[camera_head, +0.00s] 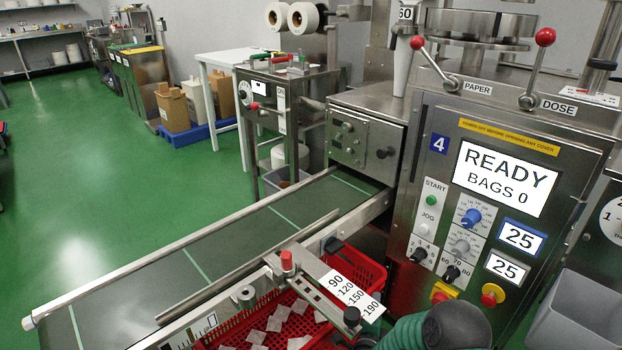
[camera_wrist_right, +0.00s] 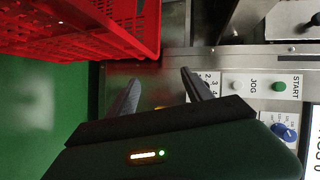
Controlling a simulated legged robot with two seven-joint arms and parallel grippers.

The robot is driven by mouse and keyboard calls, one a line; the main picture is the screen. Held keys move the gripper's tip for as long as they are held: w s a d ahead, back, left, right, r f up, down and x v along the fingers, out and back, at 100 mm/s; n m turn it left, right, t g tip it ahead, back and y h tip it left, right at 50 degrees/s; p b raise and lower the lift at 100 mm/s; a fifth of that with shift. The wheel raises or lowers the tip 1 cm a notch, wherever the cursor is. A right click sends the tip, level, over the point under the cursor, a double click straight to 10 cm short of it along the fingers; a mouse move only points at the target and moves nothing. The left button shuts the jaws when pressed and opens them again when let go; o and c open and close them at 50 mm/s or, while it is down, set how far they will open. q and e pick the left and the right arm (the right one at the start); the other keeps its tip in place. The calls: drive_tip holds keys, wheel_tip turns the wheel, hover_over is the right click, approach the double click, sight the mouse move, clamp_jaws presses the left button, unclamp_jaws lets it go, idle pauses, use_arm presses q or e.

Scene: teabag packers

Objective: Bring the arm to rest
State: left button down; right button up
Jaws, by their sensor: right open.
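My right gripper shows in the right wrist view (camera_wrist_right: 160,88) with its two dark fingers apart and nothing between them. The grey front of the packing machine (camera_head: 480,180) lies beyond the fingers, and the red crate is beside them at upper left. In the head view, a dark rounded part and green ribbed sleeve of my right arm (camera_head: 457,324) show at the bottom edge, in front of the machine's lower front. The fingers are not clear there. My left gripper is in neither view.
A red crate (camera_head: 372,272) with white bags inside stands under the conveyor (camera_head: 150,262), whose length-scale bracket (camera_head: 345,292) juts out. The machine's screen (camera_head: 505,178) reads READY, BAGS 0. Red-knobbed levers (camera_head: 545,38) rise above. A grey bin (camera_head: 580,315) is at lower right.

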drive_tip(key=s+a+r+n+g+y, duration=0.55)
drive_tip(key=s+n, duration=0.35)
drive_tip(key=n, duration=0.4)
drive_tip(key=s+d+r+n+g, duration=0.2)
drive_tip(key=s+n+g, duration=0.15)
drive_tip(key=s, duration=0.65)
drive_tip(key=s+d+r+n+g, duration=0.2)
drive_tip(key=s+n, duration=0.3)
drive_tip(key=s, duration=0.6)
drive_tip(key=w+p+v, duration=0.3)
drive_tip(key=p+v, duration=0.8)
drive_tip(key=p, duration=0.1)
drive_tip(key=w+r+p+v, duration=0.1)
drive_tip(key=w+p+v, duration=0.1)
drive_tip(key=p+v, duration=1)
drive_tip(key=w+r+p+v, duration=0.1)
drive_tip(key=w+p+v, duration=0.2)
drive_tip(key=p+v, duration=0.9)
drive_tip(key=shift+w+r+m+p, duration=0.3)
drive_tip(key=shift+w+p, duration=0.4)
drive_tip(key=shift+p, duration=0.3)
